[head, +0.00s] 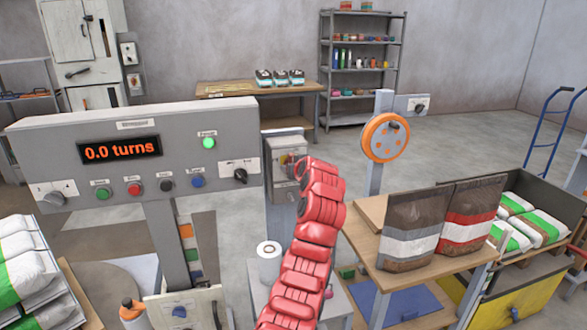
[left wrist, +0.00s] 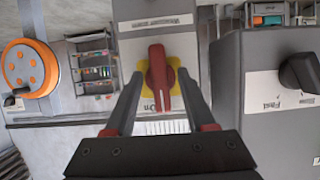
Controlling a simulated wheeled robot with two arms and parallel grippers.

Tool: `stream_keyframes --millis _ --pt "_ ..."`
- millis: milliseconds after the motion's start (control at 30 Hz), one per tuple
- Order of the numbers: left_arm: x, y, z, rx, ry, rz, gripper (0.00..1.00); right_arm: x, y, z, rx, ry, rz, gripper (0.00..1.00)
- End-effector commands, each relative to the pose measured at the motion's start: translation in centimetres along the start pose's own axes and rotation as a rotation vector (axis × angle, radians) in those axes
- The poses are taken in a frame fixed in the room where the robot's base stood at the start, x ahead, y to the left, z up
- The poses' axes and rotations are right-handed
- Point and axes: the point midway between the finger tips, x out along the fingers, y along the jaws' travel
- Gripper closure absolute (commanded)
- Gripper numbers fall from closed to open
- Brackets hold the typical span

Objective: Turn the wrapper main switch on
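The main switch is a red handle on a yellow plate (left wrist: 175,73), on a grey box with a label beside it marked "On". The same grey box (head: 285,145) stands right of the control panel in the head view, its front partly covered by my red arm. My left gripper (left wrist: 161,103) faces the switch in the left wrist view. Its two fingers are apart, one on each side of the red handle. I cannot tell whether either finger touches it. In the head view the left fingers are hidden or too small to make out. My right gripper is in neither view.
The control panel (head: 110,172) stands close left of the box, with a "0.0 turns" display (head: 120,150), buttons and a black knob (head: 240,175). An orange handwheel (head: 386,138) stands to the right. A table with two pellet bags (head: 412,225) is at right front.

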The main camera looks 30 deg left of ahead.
Motion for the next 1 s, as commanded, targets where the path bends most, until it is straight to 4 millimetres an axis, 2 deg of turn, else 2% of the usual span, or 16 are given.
stream_keyframes --millis 167,267,700,833,1000 --pt "-1.1 0.1 0.0 -0.001 0.002 0.001 0.45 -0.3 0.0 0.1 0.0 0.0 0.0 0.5" --pt "-2.6 0.1 0.1 -0.001 0.004 0.003 0.45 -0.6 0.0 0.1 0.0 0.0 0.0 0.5" --pt "-13.7 0.2 0.0 -0.001 0.005 0.005 0.45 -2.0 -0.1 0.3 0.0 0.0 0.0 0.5" --pt "-15.8 0.2 0.1 0.001 0.002 0.003 0.45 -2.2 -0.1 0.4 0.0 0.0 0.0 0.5" --pt "-17.1 0.1 0.1 0.0 0.0 0.001 0.45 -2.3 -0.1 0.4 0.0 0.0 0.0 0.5"
